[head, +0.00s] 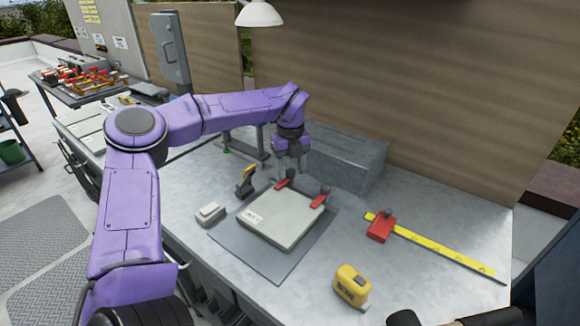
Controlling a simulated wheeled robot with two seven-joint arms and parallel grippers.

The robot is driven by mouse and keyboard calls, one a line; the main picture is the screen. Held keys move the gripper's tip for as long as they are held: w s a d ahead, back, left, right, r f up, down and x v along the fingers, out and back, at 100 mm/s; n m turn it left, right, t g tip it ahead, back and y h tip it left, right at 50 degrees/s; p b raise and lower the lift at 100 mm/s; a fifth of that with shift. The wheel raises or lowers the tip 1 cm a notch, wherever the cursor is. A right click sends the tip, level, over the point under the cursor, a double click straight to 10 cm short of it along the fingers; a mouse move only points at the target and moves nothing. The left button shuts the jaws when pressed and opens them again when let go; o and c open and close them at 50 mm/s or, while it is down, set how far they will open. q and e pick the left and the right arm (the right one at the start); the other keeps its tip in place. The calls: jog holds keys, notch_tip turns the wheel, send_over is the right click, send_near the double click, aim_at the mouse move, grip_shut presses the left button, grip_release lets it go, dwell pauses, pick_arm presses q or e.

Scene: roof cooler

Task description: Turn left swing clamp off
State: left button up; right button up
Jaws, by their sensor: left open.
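A pale flat plate (281,222) lies on a grey mat on the metal bench. Two swing clamps with red arms and dark posts stand along its back edge. The left swing clamp (283,184) has its red arm reaching over the plate's back left part. The right swing clamp (319,200) sits at the back right corner. My left gripper (291,163) points down just above and behind the left clamp, open, with nothing seen between its fingers. Its fingers partly overlap the clamp's post, and I cannot tell whether they touch.
A black and yellow tool (246,181) and a small grey block (210,213) lie left of the plate. A grey box (345,165) stands behind. A yellow tape measure (351,286) and a yellow rule (440,248) with a red slider (381,228) lie at right.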

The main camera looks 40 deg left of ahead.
pick_arm(q)
grip_shut()
